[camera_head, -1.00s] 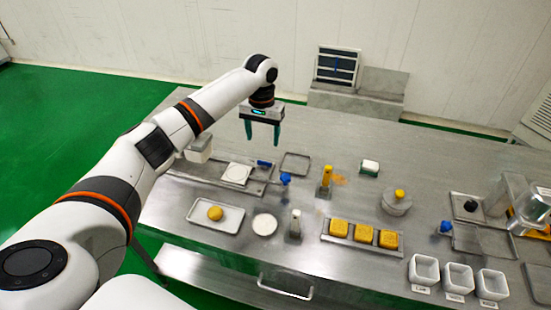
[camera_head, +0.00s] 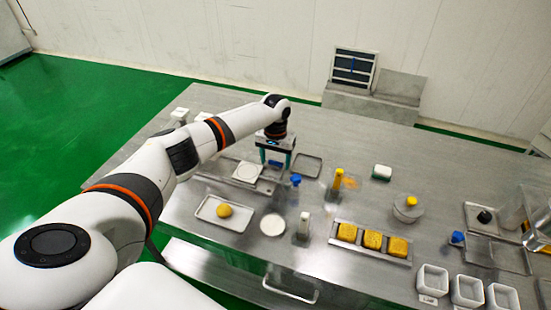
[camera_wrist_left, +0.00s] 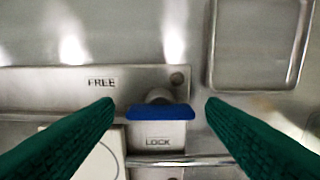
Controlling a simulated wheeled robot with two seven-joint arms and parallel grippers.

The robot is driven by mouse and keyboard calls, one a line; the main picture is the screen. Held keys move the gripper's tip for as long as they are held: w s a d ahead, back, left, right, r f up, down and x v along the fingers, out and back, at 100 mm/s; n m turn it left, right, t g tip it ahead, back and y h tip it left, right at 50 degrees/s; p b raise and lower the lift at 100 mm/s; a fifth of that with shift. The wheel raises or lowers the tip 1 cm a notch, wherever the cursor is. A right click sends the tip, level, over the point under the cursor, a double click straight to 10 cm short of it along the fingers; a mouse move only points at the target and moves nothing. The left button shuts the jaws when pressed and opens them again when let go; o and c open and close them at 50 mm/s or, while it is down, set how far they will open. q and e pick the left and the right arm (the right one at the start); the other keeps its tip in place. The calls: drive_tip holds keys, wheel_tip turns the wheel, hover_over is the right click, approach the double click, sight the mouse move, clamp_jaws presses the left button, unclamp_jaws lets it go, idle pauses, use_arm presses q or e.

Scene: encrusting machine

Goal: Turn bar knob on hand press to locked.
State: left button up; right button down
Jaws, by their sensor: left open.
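The hand press (camera_head: 264,187) is a metal plate on the table, with a white square pad (camera_head: 248,172) on it. In the left wrist view its blue bar knob (camera_wrist_left: 160,112) lies crosswise, left to right. The FREE label (camera_wrist_left: 101,83) is up and left of the knob, and the LOCK label (camera_wrist_left: 158,142) is just below it. My left gripper (camera_head: 277,164) is open over the knob, one finger on each side with a gap to both bar ends. In the head view the knob is partly hidden between the fingers. My right gripper is out of view.
A metal rod (camera_wrist_left: 190,161) runs below the LOCK label. An empty tray (camera_head: 307,166) lies right of the press.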

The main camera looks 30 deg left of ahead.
use_arm(q)
drive_tip(key=shift+f, duration=0.2)
drive_tip(key=shift+c, duration=0.5)
drive_tip(key=c, duration=0.9)
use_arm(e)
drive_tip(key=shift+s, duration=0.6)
